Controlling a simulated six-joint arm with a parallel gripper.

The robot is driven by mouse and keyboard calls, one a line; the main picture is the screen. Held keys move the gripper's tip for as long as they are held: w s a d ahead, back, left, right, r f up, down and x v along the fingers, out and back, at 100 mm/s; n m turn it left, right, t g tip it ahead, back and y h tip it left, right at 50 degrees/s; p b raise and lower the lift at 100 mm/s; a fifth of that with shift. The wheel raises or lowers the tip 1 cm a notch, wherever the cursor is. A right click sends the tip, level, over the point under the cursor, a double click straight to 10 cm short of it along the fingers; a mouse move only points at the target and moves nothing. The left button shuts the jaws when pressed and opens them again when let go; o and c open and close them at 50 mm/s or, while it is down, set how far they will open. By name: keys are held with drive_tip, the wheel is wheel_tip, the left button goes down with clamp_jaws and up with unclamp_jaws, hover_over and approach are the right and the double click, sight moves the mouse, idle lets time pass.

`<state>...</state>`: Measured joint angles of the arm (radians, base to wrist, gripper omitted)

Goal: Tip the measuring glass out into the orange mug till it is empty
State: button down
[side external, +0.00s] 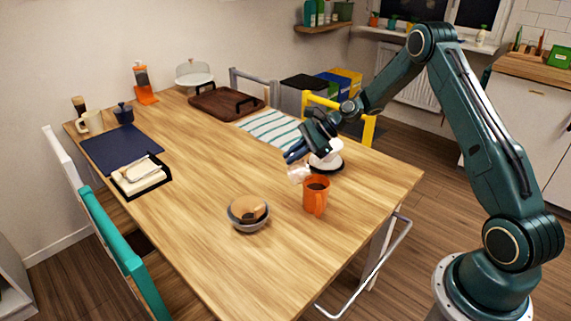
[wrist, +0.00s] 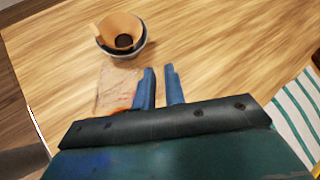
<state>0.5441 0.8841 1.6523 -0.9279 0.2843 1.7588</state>
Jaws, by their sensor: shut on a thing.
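The orange mug (side external: 316,197) stands upright near the table's right side, with something dark inside. My gripper (side external: 291,158) is above it and slightly left, its blue fingers pointing left. A pale, see-through piece, apparently the measuring glass (side external: 299,174), hangs below the fingers, tilted, close to the mug's left rim. In the wrist view my gripper (wrist: 160,75) is shut on the glass, whose clear wall (wrist: 116,88) shows left of the fingers. A bit of the orange mug (wrist: 124,103) shows behind it. I cannot tell what is left in the glass.
A grey bowl (side external: 238,222) with a tan cone stands front left of the mug. A white item (side external: 328,151) on a dark base stands just behind. A striped cloth (side external: 270,130), brown tray (side external: 222,105) and black caddy (side external: 150,187) lie farther off. The table centre is clear.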

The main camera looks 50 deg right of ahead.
drive_tip(key=shift+w+a+f+g+h, duration=0.25)
drive_tip(key=shift+a+g+h, duration=0.15)
drive_tip(key=shift+h, duration=0.4)
drive_tip(key=shift+w+a+r+g+h+b, duration=0.1)
drive_tip(key=shift+a+r+g+h+b, duration=0.2)
drive_tip(key=shift+h, duration=0.4)
drive_tip(key=shift+w+a+f+n+g+h+b, duration=0.15)
drive_tip(key=shift+a+f+g+h, duration=0.15)
drive_tip(key=shift+g+h, duration=0.3)
drive_tip(key=shift+w+a+f+n+g+h+b, duration=0.15)
drive_tip(key=shift+f+g+h, duration=0.25)
drive_tip(key=shift+h, duration=0.4)
drive_tip(key=w+a+f+g+h+b, duration=0.2)
drive_tip(key=w+a+f+g+h, duration=0.1)
drive_tip(key=a+f+h, duration=0.1)
drive_tip(key=shift+a+n+h, duration=0.3)
drive_tip(key=shift+a+h, duration=0.25)
drive_tip(key=shift+h, duration=0.45)
drive_tip(key=shift+w+a+g+h, duration=0.1)
drive_tip(key=shift+a+g+h, duration=0.1)
drive_tip(key=shift+g+h, duration=0.1)
drive_tip(key=shift+r, duration=0.1)
